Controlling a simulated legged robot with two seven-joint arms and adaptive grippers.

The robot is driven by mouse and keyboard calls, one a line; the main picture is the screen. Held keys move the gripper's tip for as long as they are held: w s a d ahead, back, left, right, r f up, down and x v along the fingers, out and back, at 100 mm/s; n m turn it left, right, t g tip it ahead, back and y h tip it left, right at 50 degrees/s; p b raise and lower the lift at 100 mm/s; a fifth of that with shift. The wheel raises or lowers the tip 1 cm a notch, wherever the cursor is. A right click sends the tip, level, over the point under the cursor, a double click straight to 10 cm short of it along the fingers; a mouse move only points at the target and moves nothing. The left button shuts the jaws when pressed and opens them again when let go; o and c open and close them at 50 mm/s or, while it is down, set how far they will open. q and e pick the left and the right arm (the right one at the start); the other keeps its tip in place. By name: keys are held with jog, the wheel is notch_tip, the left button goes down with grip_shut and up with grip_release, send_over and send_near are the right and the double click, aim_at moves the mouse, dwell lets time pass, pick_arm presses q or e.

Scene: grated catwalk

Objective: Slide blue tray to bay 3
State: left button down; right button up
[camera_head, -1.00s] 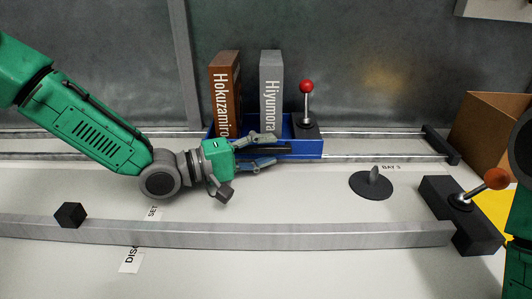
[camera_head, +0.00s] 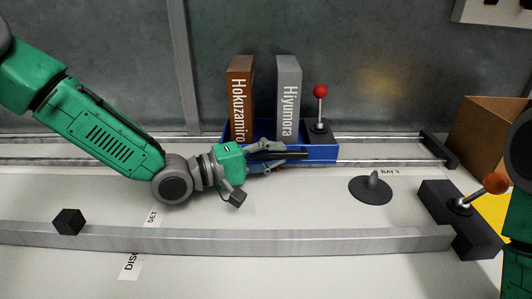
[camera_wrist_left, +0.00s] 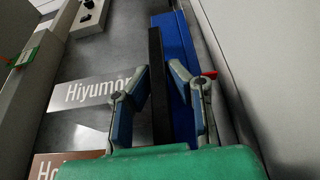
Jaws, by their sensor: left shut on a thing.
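The blue tray (camera_head: 327,153) sits on the two metal rails (camera_head: 385,160) at the back, left of the BAY 3 label (camera_head: 390,172). My left gripper (camera_head: 287,154) is shut on the black handle (camera_head: 296,155) at the tray's front. The left wrist view shows the fingers on either side of the black handle (camera_wrist_left: 157,85) and blue tray wall (camera_wrist_left: 175,60). My right gripper is out of view.
A black end stop (camera_head: 438,148) closes the rails at right. A dark disc with a fin (camera_head: 371,190) lies in front of the BAY 3 label. An orange-knobbed lever box (camera_head: 455,210), a cardboard box (camera_head: 490,138) and a black cube (camera_head: 68,222) stand around. The rails right of the tray are clear.

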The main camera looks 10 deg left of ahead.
pick_arm(q)
jog(key=w+d, duration=0.1)
jog(key=d, duration=0.6)
jog(key=w+d, duration=0.1)
jog(key=d, duration=0.6)
jog(key=w+d+f, duration=0.1)
jog(key=d, duration=0.5)
jog(key=shift+w+d, duration=0.2)
jog(key=shift+d, duration=0.2)
jog(key=c, duration=1.6)
grip_release()
jog(key=shift+o, duration=0.2)
jog(key=shift+w+r, duration=0.15)
jog(key=shift+r, duration=0.05)
jog(key=shift+v, duration=3.7)
